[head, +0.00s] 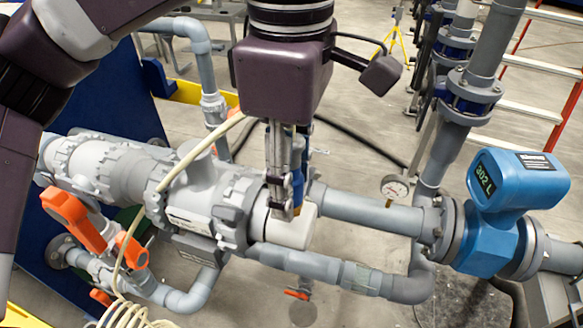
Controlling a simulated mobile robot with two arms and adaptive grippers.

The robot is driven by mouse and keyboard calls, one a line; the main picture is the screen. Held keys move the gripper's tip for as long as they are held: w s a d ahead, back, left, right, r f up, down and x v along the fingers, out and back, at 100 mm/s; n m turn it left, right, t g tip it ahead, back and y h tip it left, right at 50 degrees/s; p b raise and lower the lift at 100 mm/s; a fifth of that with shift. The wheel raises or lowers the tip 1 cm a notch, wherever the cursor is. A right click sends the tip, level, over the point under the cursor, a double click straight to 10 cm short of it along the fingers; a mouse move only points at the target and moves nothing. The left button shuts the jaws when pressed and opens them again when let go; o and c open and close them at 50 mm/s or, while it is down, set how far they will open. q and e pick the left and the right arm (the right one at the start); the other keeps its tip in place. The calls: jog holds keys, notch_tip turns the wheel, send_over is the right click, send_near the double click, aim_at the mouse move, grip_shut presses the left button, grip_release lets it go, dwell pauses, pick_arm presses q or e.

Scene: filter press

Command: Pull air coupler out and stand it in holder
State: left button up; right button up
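My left gripper (288,200) comes down from the top and points downward, with its fingers close together. A slim coupler (297,188) with a blue sleeve and a brass-coloured lower end sits upright at the fingers, partly hidden by them. The fingers appear closed on it. Its lower end is just over a white block (291,233) on the grey pipework; I cannot tell whether it touches or enters the block. A beige hose (196,148) runs from behind the gripper down to the left. My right gripper is not in view.
A grey pipe line (372,212) runs across, with a pressure gauge (394,188) and a blue flow meter (515,182) reading 302 L at right. An orange-handled valve (75,215) is at left. Coiled hose (125,317) lies at the bottom left. Open floor shows behind.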

aim_at(299, 146)
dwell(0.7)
pick_arm(q)
grip_shut()
dwell(0.3)
jog(key=shift+r, duration=0.2)
jog(key=shift+r+p, duration=0.55)
jog(key=shift+r, duration=0.3)
jog(key=shift+r+p, duration=1.3)
jog(key=shift+r, duration=0.65)
